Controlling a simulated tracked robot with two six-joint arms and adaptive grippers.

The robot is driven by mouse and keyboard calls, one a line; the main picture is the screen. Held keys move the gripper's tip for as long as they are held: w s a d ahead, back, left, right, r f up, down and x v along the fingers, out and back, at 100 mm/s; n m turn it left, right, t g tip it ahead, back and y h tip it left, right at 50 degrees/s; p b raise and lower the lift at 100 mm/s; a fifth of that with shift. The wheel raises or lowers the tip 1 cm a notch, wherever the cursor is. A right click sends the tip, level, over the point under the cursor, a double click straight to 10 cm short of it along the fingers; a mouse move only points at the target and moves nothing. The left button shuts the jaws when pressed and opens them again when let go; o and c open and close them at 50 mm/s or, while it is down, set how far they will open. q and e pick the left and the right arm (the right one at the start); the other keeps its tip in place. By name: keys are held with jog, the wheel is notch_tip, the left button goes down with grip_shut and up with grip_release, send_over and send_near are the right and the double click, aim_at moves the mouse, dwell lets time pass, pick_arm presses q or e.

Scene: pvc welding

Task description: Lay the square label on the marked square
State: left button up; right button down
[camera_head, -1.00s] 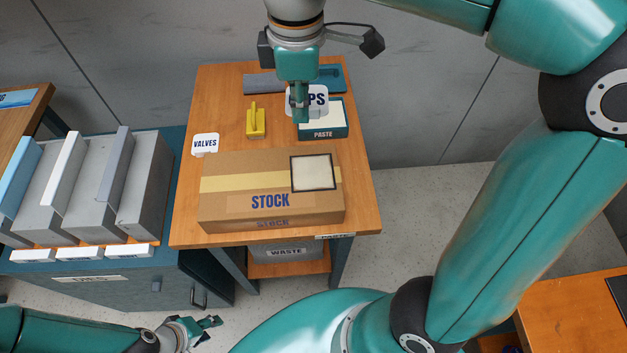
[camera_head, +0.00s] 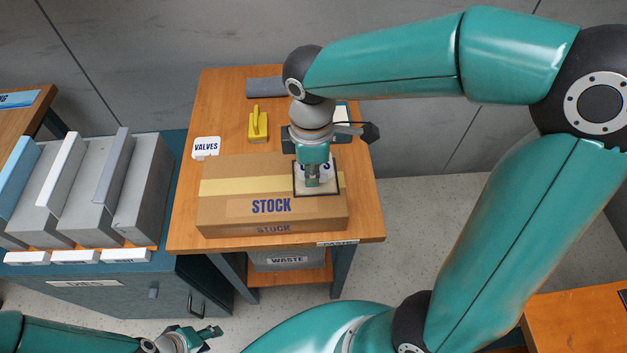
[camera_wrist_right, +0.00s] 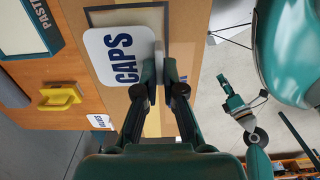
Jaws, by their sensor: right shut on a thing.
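The square white CAPS label (camera_wrist_right: 118,57) is pinched along one edge by my right gripper (camera_wrist_right: 160,75), which is shut on it. In the head view only parts of the label (camera_head: 326,170) show around the right gripper (camera_head: 312,184). It is over the marked square (camera_head: 331,189), a pale square with a dark border on the right of the STOCK carton's top. The wrist view shows the marked square (camera_wrist_right: 130,17) partly covered by the label. Whether the label touches the carton I cannot tell. My left gripper (camera_head: 212,333) hangs low at the front left, away from the bench; its jaws are unclear.
The STOCK carton (camera_head: 230,210) lies on the wooden bench (camera_head: 183,225). A VALVES label (camera_head: 206,147) and a yellow handled block (camera_head: 258,127) are left of and behind it. The PASTE tray (camera_wrist_right: 27,25) is behind the carton. A WASTE bin (camera_head: 287,260) sits below.

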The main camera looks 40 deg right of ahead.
jog(key=shift+f, duration=1.8)
jog(key=c, duration=1.3)
grip_release()
jog(key=shift+f, duration=0.1)
notch_tip(320, 180, up, 12)
jog(key=shift+r+p, duration=0.15)
jog(key=shift+p, duration=0.3)
